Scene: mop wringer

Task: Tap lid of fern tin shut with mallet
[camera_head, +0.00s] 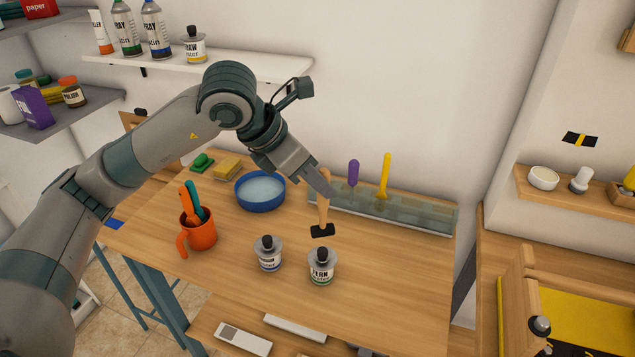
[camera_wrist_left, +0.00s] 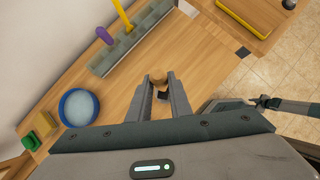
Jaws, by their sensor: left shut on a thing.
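The mallet (camera_head: 323,215) has a wooden handle and a black head. My left gripper (camera_head: 326,190) is shut on its handle, and the head hangs down over the wooden table. In the left wrist view the handle's end (camera_wrist_left: 158,78) shows between the fingers. The fern tin (camera_head: 321,270) stands upright on the table, just in front of and below the mallet head in the picture, apart from it. It has a grey lid with a black knob; I cannot tell whether the lid is fully seated. My right gripper is not in view.
A similar tin (camera_head: 268,255) stands left of the fern tin. An orange mug (camera_head: 197,235) with tools and a blue bowl (camera_head: 260,190) are farther left. A grey rack (camera_head: 420,214) with purple and yellow handles lines the back. The table's right part is clear.

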